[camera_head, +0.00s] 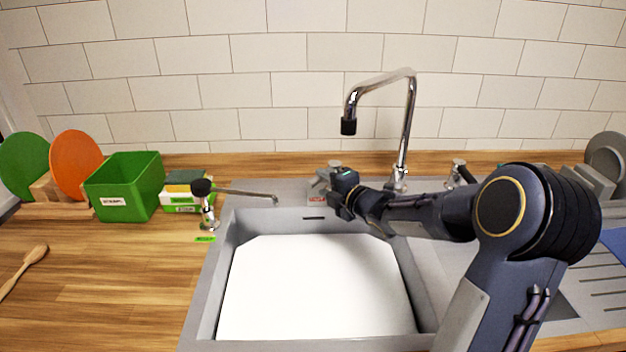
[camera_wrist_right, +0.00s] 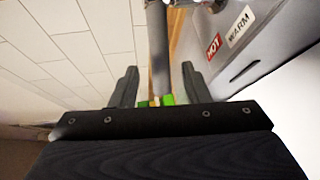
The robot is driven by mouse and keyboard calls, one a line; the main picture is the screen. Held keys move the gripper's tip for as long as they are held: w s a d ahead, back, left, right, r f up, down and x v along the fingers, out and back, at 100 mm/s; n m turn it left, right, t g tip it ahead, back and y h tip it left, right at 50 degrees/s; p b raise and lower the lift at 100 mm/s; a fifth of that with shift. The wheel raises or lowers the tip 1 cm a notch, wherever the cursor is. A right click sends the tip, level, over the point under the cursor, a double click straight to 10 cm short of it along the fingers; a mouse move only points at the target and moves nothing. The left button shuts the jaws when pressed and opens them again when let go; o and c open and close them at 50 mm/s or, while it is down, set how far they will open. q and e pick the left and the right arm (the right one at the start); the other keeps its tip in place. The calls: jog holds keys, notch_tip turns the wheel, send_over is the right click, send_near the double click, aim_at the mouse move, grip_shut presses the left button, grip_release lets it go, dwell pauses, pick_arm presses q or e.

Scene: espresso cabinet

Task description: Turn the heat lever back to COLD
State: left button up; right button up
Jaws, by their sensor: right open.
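The heat lever (camera_wrist_right: 158,50) shows in the right wrist view as a grey metal bar coming down from the top edge. In the head view a small metal fitting (camera_head: 334,164) stands on the back rim of the sink, partly hidden by my right gripper. My right gripper (camera_wrist_right: 158,86) is open, with one finger on each side of the bar; contact cannot be told. It also shows in the head view (camera_head: 336,192). A red HOT label (camera_wrist_right: 213,46) and a white WARM label (camera_wrist_right: 240,25) are on the grey rim. No COLD label is readable. My left gripper is not in view.
The tall chrome faucet (camera_head: 411,125) stands just right of my gripper. A black-knobbed tap (camera_head: 202,188) stands left of the sink (camera_head: 212,285). A green bin (camera_head: 125,188) and sponge boxes (camera_head: 186,190) are at left. The white sink basin area (camera_head: 315,290) is clear.

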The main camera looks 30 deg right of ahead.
aim_at(320, 181)
jog(key=x, duration=0.5)
jog(key=shift+w+f, duration=0.15)
jog(key=shift+w, duration=0.2)
grip_shut()
